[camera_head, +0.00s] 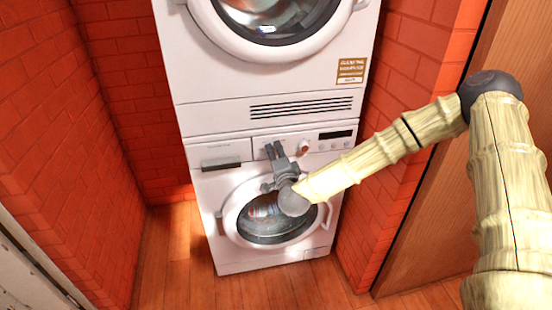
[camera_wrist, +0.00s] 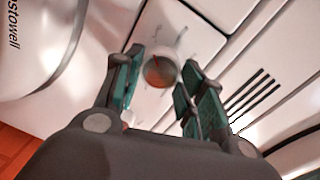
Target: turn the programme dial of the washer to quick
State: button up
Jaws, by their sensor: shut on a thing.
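The washer (camera_head: 236,225) is the lower white machine, with its round door below the control strip. My gripper (camera_head: 274,147) is at the strip, just right of the drawer, fingers pointing up. In the wrist view a round, brownish-red-faced dial with a pale rim (camera_wrist: 160,69) sits between the fingertips, and my gripper (camera_wrist: 163,62) is shut on it. Small marks around the dial are too blurred to read, and I cannot tell its setting. In the head view the fingers hide this dial.
A dryer-like white machine (camera_head: 210,90) stands on top, with a vent grille (camera_head: 301,107). A small red round part (camera_head: 304,148) and a dark display (camera_head: 335,134) lie right of my gripper. Brick walls (camera_head: 100,70) close in both sides. Wooden floor (camera_head: 175,255) is clear in front.

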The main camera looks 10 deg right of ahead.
jog(key=shift+d+m, duration=0.1)
jog(key=shift+m, duration=0.3)
jog(key=o, duration=1)
jog(key=shift+s, duration=0.1)
jog(key=s, duration=1.1)
jog(key=shift+s+a+r, duration=0.2)
jog(key=shift+s+r, duration=0.2)
jog(key=shift+f, duration=0.1)
